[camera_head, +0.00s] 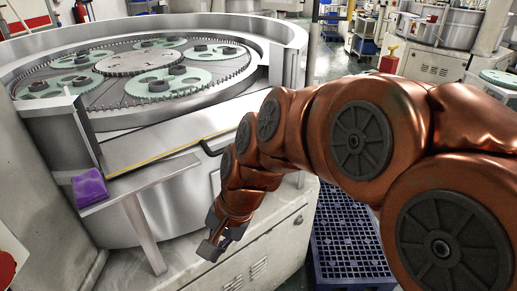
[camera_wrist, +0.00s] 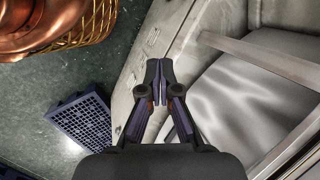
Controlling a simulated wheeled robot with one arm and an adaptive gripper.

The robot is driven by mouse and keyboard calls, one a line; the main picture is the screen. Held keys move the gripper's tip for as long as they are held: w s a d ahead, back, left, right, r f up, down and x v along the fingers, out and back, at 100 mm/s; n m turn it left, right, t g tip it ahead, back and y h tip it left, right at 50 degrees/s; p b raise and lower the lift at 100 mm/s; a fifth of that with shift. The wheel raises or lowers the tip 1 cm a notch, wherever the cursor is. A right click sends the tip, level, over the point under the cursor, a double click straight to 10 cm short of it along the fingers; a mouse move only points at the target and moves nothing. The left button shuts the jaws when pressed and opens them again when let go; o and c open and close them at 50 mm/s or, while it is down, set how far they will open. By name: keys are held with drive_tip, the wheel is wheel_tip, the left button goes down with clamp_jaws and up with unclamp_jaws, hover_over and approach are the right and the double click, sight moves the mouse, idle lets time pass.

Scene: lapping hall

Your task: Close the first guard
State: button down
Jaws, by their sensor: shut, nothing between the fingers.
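The lapping machine's round table (camera_head: 135,72) carries green gear-edged discs inside a raised metal rim. At the front opening of the rim, a flat metal guard panel (camera_head: 165,138) with a yellow edge strip lies sloping outward. A dark bar, perhaps its handle, shows at its right end, partly hidden by my arm. My gripper (camera_head: 218,245) hangs below and right of the panel, in front of the machine's lower cabinet, touching neither as far as I can see. In the wrist view my gripper (camera_wrist: 159,68) has its fingers together with nothing between them.
A purple cloth (camera_head: 90,187) lies on a ledge at the machine's left front. A dark blue pallet (camera_head: 345,240) stands on the floor right of the cabinet; it also shows in the wrist view (camera_wrist: 82,122). A red container (camera_head: 389,60) and other machines stand behind.

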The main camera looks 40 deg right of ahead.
drive_tip(key=w+d+m+t+b, duration=0.2)
drive_tip(key=w+d+m+t, duration=0.1)
drive_tip(key=w+d+m, duration=0.4)
drive_tip(key=w+d+r+m+t+h+b, duration=0.1)
drive_tip(key=d+r+m+t+h+b, duration=0.15)
drive_tip(key=d+m, duration=0.7)
drive_tip(key=w+d+r+m+t+h+b, duration=0.1)
drive_tip(key=d+r+m+t, duration=0.25)
drive_tip(key=d+m, duration=0.55)
drive_tip(key=d+x, duration=0.1)
drive_tip(key=x, duration=1)
drive_tip(key=shift+n+t+h, duration=0.25)
drive_tip(key=shift+n+t, duration=0.15)
drive_tip(key=shift+n, duration=0.05)
drive_tip(key=shift+w+d+r+p, duration=0.15)
drive_tip(key=shift+r+p, duration=0.25)
drive_tip(key=shift+r, duration=0.8)
drive_tip(key=shift+w+d+r+p, duration=0.15)
drive_tip(key=shift+r+p, duration=0.2)
drive_tip(key=shift+r, duration=0.8)
